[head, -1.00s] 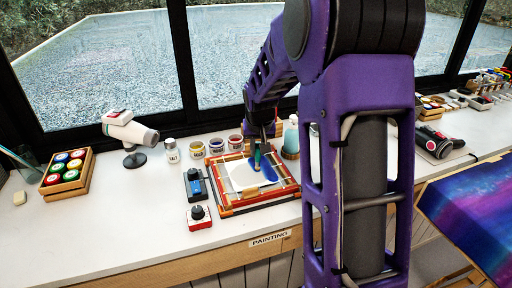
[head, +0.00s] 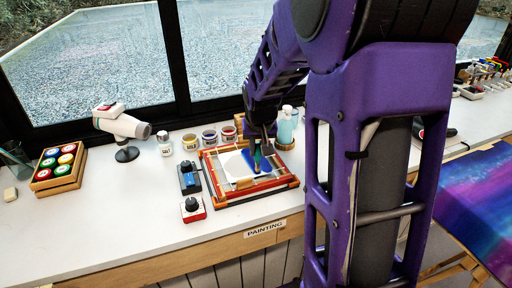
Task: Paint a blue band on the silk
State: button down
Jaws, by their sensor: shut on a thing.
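The white silk (head: 234,167) lies stretched in a red-and-wood frame (head: 232,201) on the counter. A blue area shows at the right part of the silk, beside and below the tool; I cannot tell where paint ends and tool begins. My gripper (head: 262,146) is above the far right part of the frame, shut on a slim tool with a green part (head: 258,156), apparently a brush. Its tip is small and partly hidden, so contact with the silk is unclear. My arm covers the area right of the frame.
Several paint jars (head: 209,138) stand behind the frame, with a blue bottle (head: 285,128) to their right. A hair dryer (head: 122,123) and a jar crate (head: 60,170) are farther left.

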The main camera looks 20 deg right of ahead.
jog(key=shift+r+p, duration=1.8)
jog(key=shift+r, duration=0.95)
